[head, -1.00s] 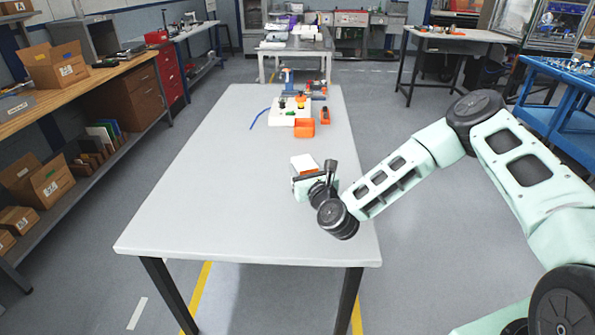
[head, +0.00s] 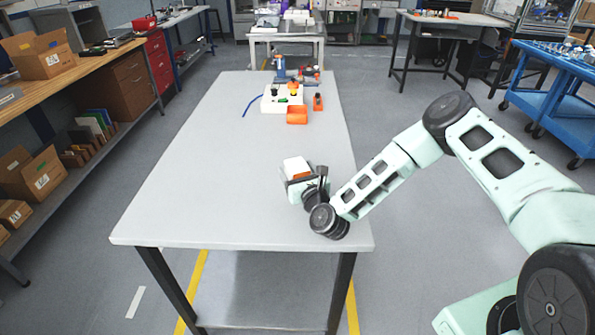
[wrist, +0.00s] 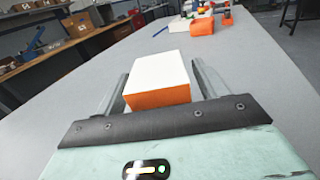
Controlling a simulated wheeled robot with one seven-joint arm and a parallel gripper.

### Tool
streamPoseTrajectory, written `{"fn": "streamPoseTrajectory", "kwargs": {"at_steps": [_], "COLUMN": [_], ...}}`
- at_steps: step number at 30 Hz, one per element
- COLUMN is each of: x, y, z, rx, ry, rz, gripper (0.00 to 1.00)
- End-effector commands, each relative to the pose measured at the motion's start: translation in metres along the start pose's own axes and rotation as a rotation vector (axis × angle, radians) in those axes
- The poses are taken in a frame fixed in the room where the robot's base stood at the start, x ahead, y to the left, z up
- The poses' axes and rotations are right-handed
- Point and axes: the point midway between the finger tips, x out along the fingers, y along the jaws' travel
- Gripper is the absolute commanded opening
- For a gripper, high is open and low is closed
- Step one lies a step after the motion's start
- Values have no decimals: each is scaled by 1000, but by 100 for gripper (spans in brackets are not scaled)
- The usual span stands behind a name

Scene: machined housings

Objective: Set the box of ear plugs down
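The box of ear plugs (head: 297,166) is white on top with an orange side. It is at the near right part of the white table (head: 200,190). In the wrist view the box (wrist: 158,75) lies between my gripper's two fingers (wrist: 162,80), its orange face toward the palm. A narrow gap shows on the right between box and finger, so the fingers look open around it. In the head view my gripper (head: 306,186) is low over the table, just on the near side of the box. The underside of the box is hidden.
Farther along the table are an orange bin (head: 297,115), a white block with coloured buttons (head: 278,101), a blue cable (head: 253,101) and a small orange-black item (head: 318,102). The table left of the box and in front is clear.

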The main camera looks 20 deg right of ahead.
Motion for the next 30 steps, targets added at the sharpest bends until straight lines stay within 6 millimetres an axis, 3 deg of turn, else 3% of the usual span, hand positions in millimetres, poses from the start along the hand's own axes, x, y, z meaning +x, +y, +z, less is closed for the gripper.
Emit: {"fn": "streamPoseTrajectory", "kwargs": {"at_steps": [10, 24, 30], "x": [-3, -94, -116], "y": [0, 0, 0], "z": [2, -1, 1], "rx": [0, 3, 0], "ry": [1, 4, 1], "rz": [1, 1, 2], "gripper": [72, 72, 72]}}
